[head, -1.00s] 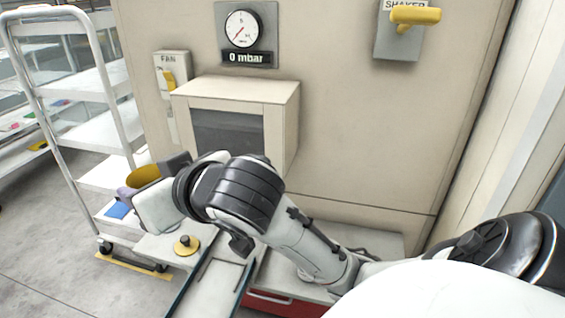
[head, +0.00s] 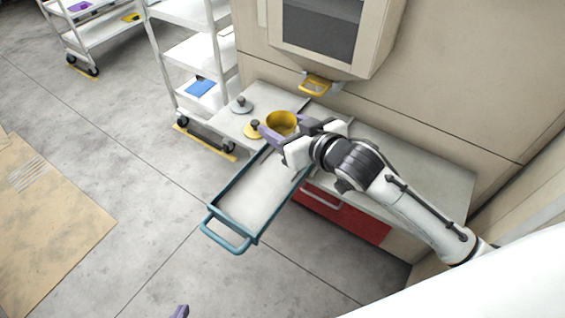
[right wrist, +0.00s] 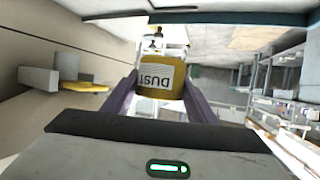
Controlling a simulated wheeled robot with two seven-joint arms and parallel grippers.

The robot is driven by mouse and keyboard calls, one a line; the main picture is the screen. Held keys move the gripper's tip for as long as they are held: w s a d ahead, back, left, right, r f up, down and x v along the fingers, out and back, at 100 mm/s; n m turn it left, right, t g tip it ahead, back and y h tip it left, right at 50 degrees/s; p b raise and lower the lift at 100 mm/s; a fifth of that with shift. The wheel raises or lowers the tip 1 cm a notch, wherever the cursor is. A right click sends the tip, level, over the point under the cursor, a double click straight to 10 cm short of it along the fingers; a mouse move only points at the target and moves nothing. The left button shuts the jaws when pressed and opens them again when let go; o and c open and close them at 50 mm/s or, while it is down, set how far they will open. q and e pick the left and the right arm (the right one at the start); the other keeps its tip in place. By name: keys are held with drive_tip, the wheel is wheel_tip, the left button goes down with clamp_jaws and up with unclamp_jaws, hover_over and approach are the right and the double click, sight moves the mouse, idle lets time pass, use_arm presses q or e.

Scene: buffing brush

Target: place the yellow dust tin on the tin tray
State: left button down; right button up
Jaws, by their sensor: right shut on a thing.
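The yellow dust tin (head: 282,121) is held upright, its open round top showing, at the counter's left end. In the right wrist view its DUST label (right wrist: 157,76) reads upside down. My right gripper (head: 284,132) is shut on the tin, with purple fingers on either side of it (right wrist: 160,92). The teal-rimmed tray (head: 262,192) lies below and left of the tin, its handle pointing to the lower left. The tray looks empty where I see it; my right gripper hides its far right corner. Only a purple tip of my left gripper (head: 180,312) shows at the bottom edge.
A white cabinet (head: 335,30) and a yellow lever (head: 315,85) are behind. A shelf cart (head: 190,55) stands behind left. A red drawer (head: 345,214) is under the counter.

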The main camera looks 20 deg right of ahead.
wheel_tip(320, 180, down, 10)
drive_tip(key=shift+r+b, duration=0.1)
drive_tip(key=shift+b, duration=0.75)
drive_tip(key=shift+f, duration=0.25)
drive_tip(key=o, duration=1.1)
drive_tip(key=shift+r, duration=0.3)
drive_tip(key=p+v, duration=0.1)
drive_tip(key=v, duration=1.1)
drive_tip(key=shift+f, duration=0.15)
